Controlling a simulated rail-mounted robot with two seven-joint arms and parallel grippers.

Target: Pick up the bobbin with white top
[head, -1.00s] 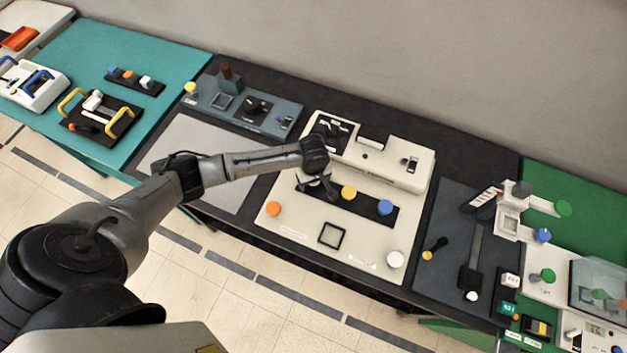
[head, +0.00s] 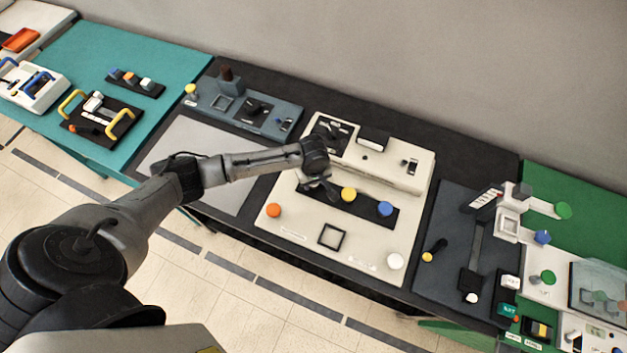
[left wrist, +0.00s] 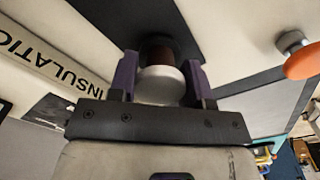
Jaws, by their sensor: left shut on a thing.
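The bobbin with white top (left wrist: 160,84) sits between the two purple fingers of my left gripper (left wrist: 158,80) in the left wrist view. Its white round end faces the camera, and a dark brown body shows behind it. The gripper is shut on it. In the head view my left gripper (head: 320,184) is low over the left end of the black strip (head: 366,208) on the cream board, left of the yellow bobbin (head: 349,194) and the blue bobbin (head: 385,208). The held bobbin is hidden there. I cannot tell whether it is clear of the strip. My right gripper is out of view.
An orange knob (head: 274,210) is at the left of the cream board (head: 290,230), and a white knob (head: 395,261) at its front right. A raised cream block (head: 390,160) stands behind the strip. A square frame (head: 331,235) lies in front.

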